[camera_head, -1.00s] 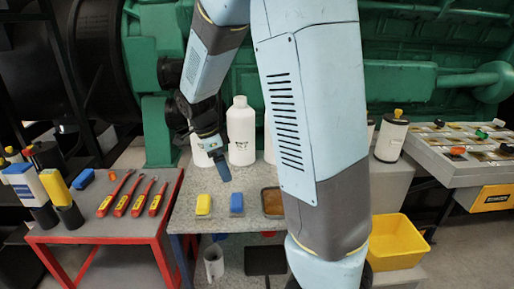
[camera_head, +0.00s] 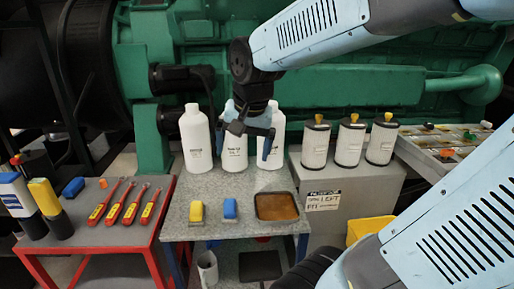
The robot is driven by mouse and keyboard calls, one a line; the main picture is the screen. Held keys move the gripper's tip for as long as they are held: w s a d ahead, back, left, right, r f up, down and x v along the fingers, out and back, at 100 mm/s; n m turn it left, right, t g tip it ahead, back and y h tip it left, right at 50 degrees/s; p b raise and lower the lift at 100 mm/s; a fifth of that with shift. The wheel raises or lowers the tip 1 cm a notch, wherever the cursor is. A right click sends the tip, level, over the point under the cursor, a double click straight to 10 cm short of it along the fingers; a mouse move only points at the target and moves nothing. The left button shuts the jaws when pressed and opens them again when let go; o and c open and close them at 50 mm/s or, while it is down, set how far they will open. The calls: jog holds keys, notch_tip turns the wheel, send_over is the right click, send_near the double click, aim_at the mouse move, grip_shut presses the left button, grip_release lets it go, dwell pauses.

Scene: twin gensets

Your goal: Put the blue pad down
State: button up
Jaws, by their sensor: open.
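A blue pad (camera_head: 230,209) lies on the grey-topped bench (camera_head: 240,183), between a yellow pad (camera_head: 196,212) and a brown-filled tray (camera_head: 277,206). My gripper (camera_head: 245,147) is open, with nothing seen between its fingers. It is raised above and behind the blue pad, clear of it, in front of the white bottles. Another blue block (camera_head: 73,187) lies on the red-framed table at the left; I cannot tell whether it is the same kind of pad.
Three white bottles, one of them at the left (camera_head: 196,138), stand at the bench's back. Red-handled tools (camera_head: 117,205) lie on the left table (camera_head: 82,237). Several white canisters (camera_head: 349,143) stand on a grey cabinet at the right. The bench front is partly clear.

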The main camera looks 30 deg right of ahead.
jog(key=s+r+n+t, duration=0.2)
jog(key=s+n, duration=0.4)
jog(key=shift+s+r, duration=0.4)
jog(key=shift+c, duration=0.5)
dwell(0.6)
